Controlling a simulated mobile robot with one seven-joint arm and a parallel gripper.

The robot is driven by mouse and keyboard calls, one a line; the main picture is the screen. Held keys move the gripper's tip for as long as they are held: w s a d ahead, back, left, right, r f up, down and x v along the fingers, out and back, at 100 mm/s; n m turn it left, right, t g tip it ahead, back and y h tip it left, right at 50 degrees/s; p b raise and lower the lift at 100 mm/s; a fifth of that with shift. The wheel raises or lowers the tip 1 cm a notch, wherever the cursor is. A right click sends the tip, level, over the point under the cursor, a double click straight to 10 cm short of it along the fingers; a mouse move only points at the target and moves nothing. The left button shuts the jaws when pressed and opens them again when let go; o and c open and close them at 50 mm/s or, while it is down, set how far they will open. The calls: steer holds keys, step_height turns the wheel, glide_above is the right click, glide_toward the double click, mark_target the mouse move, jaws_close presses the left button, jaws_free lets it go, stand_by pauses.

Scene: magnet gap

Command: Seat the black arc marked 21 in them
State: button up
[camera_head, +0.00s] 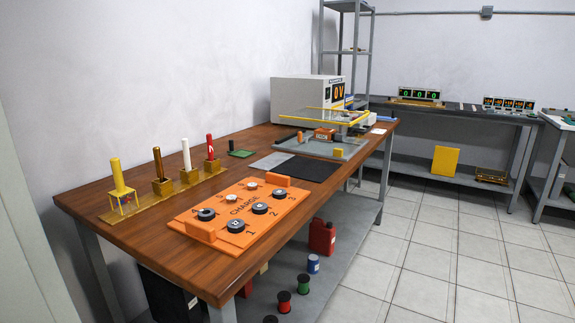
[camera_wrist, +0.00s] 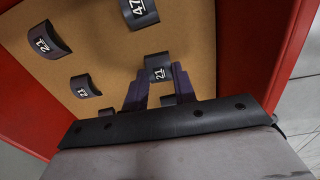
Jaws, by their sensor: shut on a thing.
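In the wrist view my gripper (camera_wrist: 160,82) is shut on a black arc marked 21 (camera_wrist: 158,62), with one dark finger on each side. Its white number faces the camera. Another dark arc (camera_wrist: 46,40), which also seems to read 21, lies at the upper left. A smaller-looking arc (camera_wrist: 84,87) with a hard-to-read number lies below it. A black arc marked 47 (camera_wrist: 138,10) is at the top edge. Whether the held arc touches the floor beneath it, I cannot tell. My gripper does not show in the head view.
Red walls (camera_wrist: 285,45) flank the tan floor (camera_wrist: 105,45) under the arcs. In the head view, a wooden bench (camera_head: 150,255) carries an orange CHARGE board (camera_head: 275,207), a grey tray (camera_head: 345,148) with a yellow-framed device, and several coloured posts on the left.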

steer(key=shift+r+p, duration=2.15)
steer(key=shift+r, duration=0.2)
